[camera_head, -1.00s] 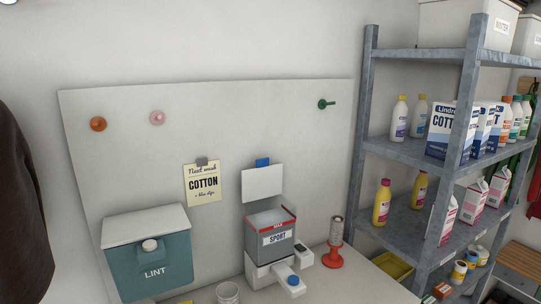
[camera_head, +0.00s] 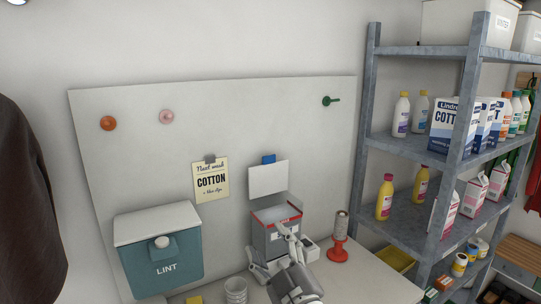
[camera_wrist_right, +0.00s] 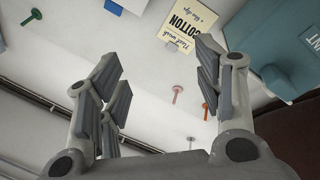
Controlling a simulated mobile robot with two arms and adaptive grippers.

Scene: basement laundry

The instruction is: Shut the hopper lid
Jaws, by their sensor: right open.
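The hopper (camera_head: 262,236) is a grey box with a red rim, standing against the backboard. Its white lid (camera_head: 268,178) stands upright and open behind the mouth, with a blue tab (camera_head: 268,158) at its top edge. My right gripper (camera_head: 272,251) is open and empty in front of the hopper, below the raised lid, and hides part of the hopper's front. I cannot tell whether it touches the hopper. The right wrist view shows its spread fingers (camera_wrist_right: 157,72) with nothing between them. My left gripper is in neither view.
A teal lint box (camera_head: 165,262) hangs to the left, beside a cotton note (camera_head: 211,180). A red spool stand (camera_head: 338,252) is close on the right. A white cup (camera_head: 236,290) stands front left. A metal shelf (camera_head: 405,150) with bottles and cartons fills the right.

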